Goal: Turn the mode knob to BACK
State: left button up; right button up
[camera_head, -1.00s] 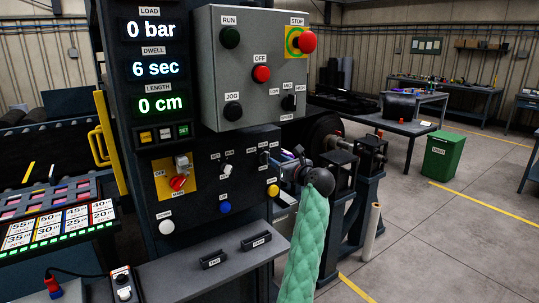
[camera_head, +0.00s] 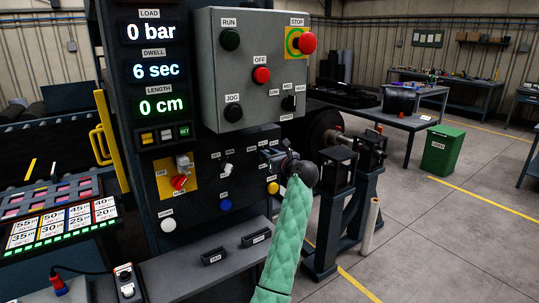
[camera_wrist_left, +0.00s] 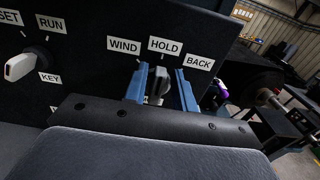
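The mode knob (camera_wrist_left: 158,85) is a grey lever-like knob on the dark panel, below the labels WIND (camera_wrist_left: 124,46), HOLD (camera_wrist_left: 164,46) and BACK (camera_wrist_left: 199,62). Its upper end points roughly toward HOLD. My left gripper (camera_wrist_left: 161,90) is open, with one blue finger on each side of the knob. A gap shows between the knob and the right finger; contact on the left side is unclear. In the head view my left gripper (camera_head: 270,156) is at the panel's right part and hides the knob.
A white-handled key switch (camera_wrist_left: 20,66) is left of the knob in the wrist view. In the head view a yellow button (camera_head: 272,188) sits just below my gripper, and a grey control box (camera_head: 248,105) juts out above. A shelf (camera_head: 200,268) runs below the panel.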

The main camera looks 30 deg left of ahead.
pick_arm(q)
grip_shut()
jog(key=shift+f, duration=0.1)
jog(key=shift+f, duration=0.1)
jog(key=shift+m, duration=0.3)
jog(key=m+p, duration=0.1)
jog(key=m, duration=0.2)
jog(key=w+m+p, duration=0.1)
jog(key=m, duration=0.2)
jog(key=f+m+p, duration=0.1)
jog(key=m+p, duration=0.1)
jog(key=m, duration=0.1)
jog(key=shift+w+d+m, duration=0.25)
jog(key=shift+d+m, duration=0.05)
jog(key=shift+d, duration=0.1)
pick_arm(e)
jog(key=s+d+f, duration=0.3)
jog(key=f, duration=0.5)
jog(key=shift+s+d+t, duration=0.2)
jog(key=shift+s+t, duration=0.15)
jog(key=shift+t, duration=0.05)
pick_arm(q)
jog(key=shift+r, duration=0.2)
pick_arm(e)
jog(key=shift+f, duration=0.1)
